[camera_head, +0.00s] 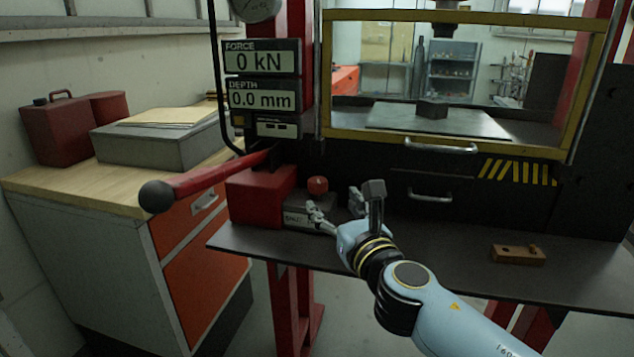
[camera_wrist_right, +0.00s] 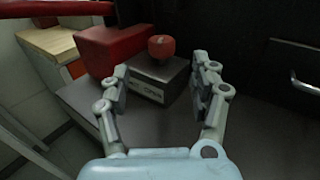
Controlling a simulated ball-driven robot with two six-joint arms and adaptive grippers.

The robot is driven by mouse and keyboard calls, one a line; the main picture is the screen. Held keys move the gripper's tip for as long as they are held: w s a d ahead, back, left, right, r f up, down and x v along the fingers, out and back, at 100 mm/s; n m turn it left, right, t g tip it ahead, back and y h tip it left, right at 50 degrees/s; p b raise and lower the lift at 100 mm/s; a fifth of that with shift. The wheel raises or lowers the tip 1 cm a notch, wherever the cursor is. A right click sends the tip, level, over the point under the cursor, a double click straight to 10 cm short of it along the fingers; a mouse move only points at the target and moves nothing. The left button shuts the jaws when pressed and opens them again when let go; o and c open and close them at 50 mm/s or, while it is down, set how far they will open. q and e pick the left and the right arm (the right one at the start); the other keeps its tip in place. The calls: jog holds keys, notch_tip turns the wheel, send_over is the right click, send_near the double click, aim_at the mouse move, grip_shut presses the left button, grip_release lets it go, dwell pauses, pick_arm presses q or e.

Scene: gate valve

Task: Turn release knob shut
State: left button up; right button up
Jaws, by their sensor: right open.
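The release knob (camera_head: 318,185) is a small red knob on top of a grey block (camera_head: 296,216) with a lettered front label, beside the red pump body (camera_head: 262,192). In the right wrist view the knob (camera_wrist_right: 161,46) stands upright on the block (camera_wrist_right: 158,80), ahead of the fingers and between them in the picture. My right gripper (camera_head: 336,208) is open and empty, just in front of the block and apart from the knob. It also shows in the right wrist view (camera_wrist_right: 164,82). The label is only partly readable. My left gripper is not in view.
A red pump lever (camera_head: 210,182) with a dark ball end reaches out to the left. The yellow-framed guard (camera_head: 440,148) stands at the back right. A brown wooden block (camera_head: 518,254) lies on the dark shelf (camera_head: 440,240). Displays (camera_head: 262,78) read 0 kN and 0.0 mm.

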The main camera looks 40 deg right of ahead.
aim_at(317, 187)
jog(key=x, duration=1)
jog(key=shift+d, duration=0.15)
jog(key=shift+s, duration=0.1)
jog(key=c, duration=1.2)
jog(key=m+g+h, duration=0.1)
jog(key=m+h, duration=0.1)
jog(key=h, duration=0.1)
jog(key=shift+h, duration=0.3)
jog(key=shift+c, duration=0.2)
jog(key=m+g+h+b, duration=0.1)
jog(key=m+g+h, duration=0.1)
jog(key=m+h, duration=0.1)
jog(key=shift+f+g+b, duration=0.1)
jog(key=shift+g+b, duration=0.2)
jog(key=shift+b, duration=0.1)
jog(key=shift+h, duration=0.4)
